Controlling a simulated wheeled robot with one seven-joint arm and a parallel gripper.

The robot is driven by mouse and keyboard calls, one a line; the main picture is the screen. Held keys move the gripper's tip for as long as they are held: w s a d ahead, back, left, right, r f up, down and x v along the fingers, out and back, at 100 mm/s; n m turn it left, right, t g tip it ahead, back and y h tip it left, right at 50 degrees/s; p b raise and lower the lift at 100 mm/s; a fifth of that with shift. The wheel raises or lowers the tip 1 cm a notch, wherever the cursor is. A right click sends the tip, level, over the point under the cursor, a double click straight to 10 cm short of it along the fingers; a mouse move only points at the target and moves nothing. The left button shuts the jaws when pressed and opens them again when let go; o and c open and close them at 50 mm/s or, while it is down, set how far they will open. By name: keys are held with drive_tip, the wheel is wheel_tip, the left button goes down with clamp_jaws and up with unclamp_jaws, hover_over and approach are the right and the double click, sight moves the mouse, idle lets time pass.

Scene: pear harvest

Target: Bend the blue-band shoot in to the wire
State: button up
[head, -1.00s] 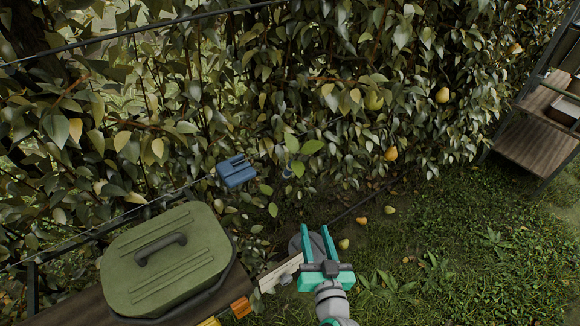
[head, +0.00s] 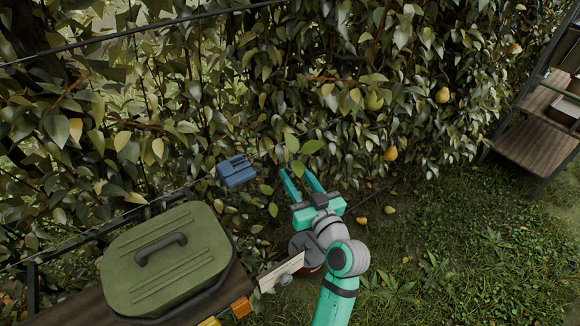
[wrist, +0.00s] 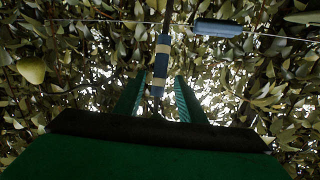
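The blue-band shoot (wrist: 162,62) stands upright in the wrist view, with blue and pale bands on its stem. Its lower banded end shows just beyond and between my fingers. In the head view its bright green leaves (head: 304,147) show just above my fingertips, and the band is hidden there. My gripper (head: 302,176) is open, with nothing seen clamped between its fingers; it also shows in the wrist view (wrist: 158,88). The wire (wrist: 270,35) runs across the top of the wrist view, with a blue clip (wrist: 217,28) on it. The blue clip is left of my gripper in the head view (head: 236,171).
A green lidded box (head: 165,262) sits on a wooden surface at lower left. Several pears hang in the leaves, one at right (head: 442,95). A shelf rack (head: 540,145) stands at far right. Grass (head: 450,250) lies open at lower right.

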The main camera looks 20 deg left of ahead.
sight(292, 171)
drive_tip(key=shift+x, duration=1.9)
drive_tip(key=shift+c, duration=0.2)
